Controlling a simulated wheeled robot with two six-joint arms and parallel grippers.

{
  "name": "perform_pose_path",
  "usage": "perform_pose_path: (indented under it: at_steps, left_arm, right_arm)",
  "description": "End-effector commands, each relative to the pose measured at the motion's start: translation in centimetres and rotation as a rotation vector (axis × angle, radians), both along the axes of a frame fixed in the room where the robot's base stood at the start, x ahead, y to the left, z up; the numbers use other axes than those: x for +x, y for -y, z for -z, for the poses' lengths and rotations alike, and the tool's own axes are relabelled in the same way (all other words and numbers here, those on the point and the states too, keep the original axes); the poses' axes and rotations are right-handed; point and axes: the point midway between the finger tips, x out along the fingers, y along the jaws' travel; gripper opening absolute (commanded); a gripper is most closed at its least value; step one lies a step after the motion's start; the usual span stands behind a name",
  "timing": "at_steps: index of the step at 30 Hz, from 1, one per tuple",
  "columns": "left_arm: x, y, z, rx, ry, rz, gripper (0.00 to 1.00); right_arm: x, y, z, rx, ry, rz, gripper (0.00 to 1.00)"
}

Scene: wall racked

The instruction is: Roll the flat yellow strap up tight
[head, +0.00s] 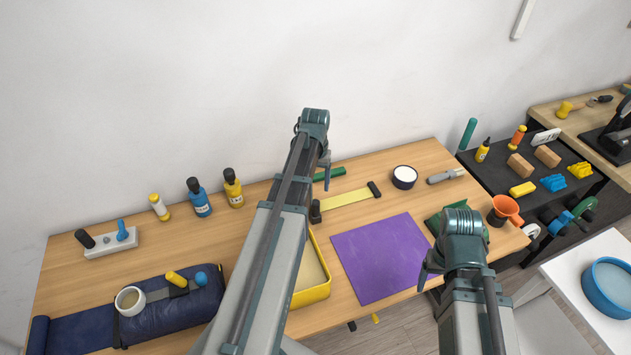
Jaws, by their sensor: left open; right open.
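The flat yellow strap (346,199) lies stretched out on the wooden table, with a dark block at its right end and a dark upright piece at its left end. My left gripper (327,181) hangs just above and behind the strap's left part; it is open, with nothing seen in it, and its fingers show only edge-on. I cannot tell whether it touches the strap. My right gripper (424,279) is open and empty over the right edge of the purple mat (381,257), well away from the strap.
A green bar (330,173) lies behind the strap. A white-topped round tin (404,177) stands to its right, and a yellow tray (312,294) lies in front, partly hidden by my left arm. Bottles (233,188) stand at the left. Bare wood lies between strap and tin.

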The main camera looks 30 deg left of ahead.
Motion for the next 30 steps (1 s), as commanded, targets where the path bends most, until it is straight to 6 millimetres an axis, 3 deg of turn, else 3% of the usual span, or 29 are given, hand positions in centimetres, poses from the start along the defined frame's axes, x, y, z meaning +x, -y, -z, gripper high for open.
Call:
perform_pose_path:
  at_steps: [1, 18, 24, 30]
  left_arm:
    - [0.0, 0.0, 1.4, 0.0, 0.0, 0.0, 0.72]
    - [0.0, 0.0, 9.4, 0.0, 0.0, 0.0, 0.72]
    - [0.0, 0.0, 11.2, 0.0, 0.0, 0.0, 0.72]
    - [0.0, 0.0, 11.3, 0.0, 0.0, 0.0, 0.72]
  right_arm:
    - [0.0, 0.0, 1.4, 0.0, 0.0, -0.001, 0.77]
    - [0.0, 0.0, 9.4, -0.001, 0.0, -0.002, 0.77]
    - [0.0, 0.0, 11.1, -0.001, 0.0, -0.002, 0.77]
    - [0.0, 0.0, 11.3, -0.001, 0.0, -0.002, 0.77]
